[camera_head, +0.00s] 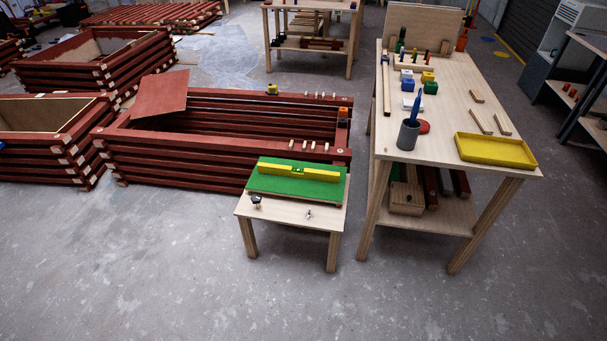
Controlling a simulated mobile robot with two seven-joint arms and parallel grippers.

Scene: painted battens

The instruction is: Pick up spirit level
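A yellow spirit level (280,168) lies across a green mat (297,187) on a small low wooden table (291,213). The level runs left to right, with a darker part near its middle. Nothing lies on top of it. Neither of my grippers shows in the head view.
A dark red batten frame (230,160) stands close behind the low table. To the right is a taller workbench (450,120) with a yellow tray (496,151), a grey cup (408,135) and small blocks. A small black-topped item (256,201) sits at the low table's front left. The concrete floor in front is clear.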

